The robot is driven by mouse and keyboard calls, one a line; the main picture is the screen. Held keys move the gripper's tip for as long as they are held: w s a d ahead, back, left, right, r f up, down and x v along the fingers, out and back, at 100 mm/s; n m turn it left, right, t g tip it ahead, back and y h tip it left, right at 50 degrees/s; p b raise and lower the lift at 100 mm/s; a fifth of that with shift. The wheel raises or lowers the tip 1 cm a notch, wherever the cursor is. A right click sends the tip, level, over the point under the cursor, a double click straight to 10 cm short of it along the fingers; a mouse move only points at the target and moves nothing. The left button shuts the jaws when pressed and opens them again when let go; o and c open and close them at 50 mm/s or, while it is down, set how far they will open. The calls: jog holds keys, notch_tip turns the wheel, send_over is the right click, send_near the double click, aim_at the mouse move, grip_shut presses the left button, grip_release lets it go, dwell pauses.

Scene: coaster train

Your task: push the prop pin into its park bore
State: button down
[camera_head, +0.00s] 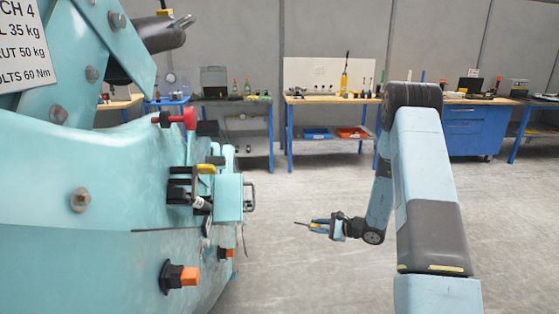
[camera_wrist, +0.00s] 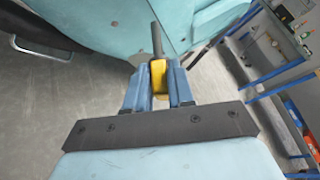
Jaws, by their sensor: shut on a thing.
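My gripper (camera_head: 318,225) hangs at the middle of the head view, in free air to the right of the teal coaster car. It is shut on a pin with a yellow grip and a dark grey shank, which looks like the prop pin (camera_head: 301,224). In the wrist view my gripper (camera_wrist: 159,88) has its blue fingers on both sides of the yellow grip, and the pin's shank (camera_wrist: 157,40) points away from me towards a teal surface. The shank's tip appears apart from the car in the head view. I cannot make out the park bore.
The teal car body (camera_head: 110,190) fills the left side. A red knob (camera_head: 190,118), a yellow-handled latch (camera_head: 206,169) and orange-ended fittings (camera_head: 189,276) stick out from it. Workbenches (camera_head: 330,99) line the back wall. The floor between is clear.

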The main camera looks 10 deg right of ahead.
jog(key=s+a+r+n, duration=0.1)
jog(key=a+r, duration=0.4)
jog(key=r, duration=0.5)
jog(key=s+a+r+n+g, duration=0.1)
jog(key=s+a+r, duration=0.2)
jog(key=r, duration=0.7)
jog(key=s+a+r+n, duration=0.1)
jog(key=s+a+r, duration=0.1)
jog(key=a+r, duration=0.5)
notch_tip(320, 180, up, 4)
jog(key=shift+f+n, duration=0.25)
jog(key=shift+n, duration=0.15)
jog(key=shift+s+a, duration=0.1)
jog(key=shift+a, duration=0.05)
jog(key=shift+a, duration=2.8)
jog(key=a, duration=0.6)
jog(key=shift+w, duration=0.2)
jog(key=c, duration=0.9)
grip_release()
jog(key=shift+r, duration=0.1)
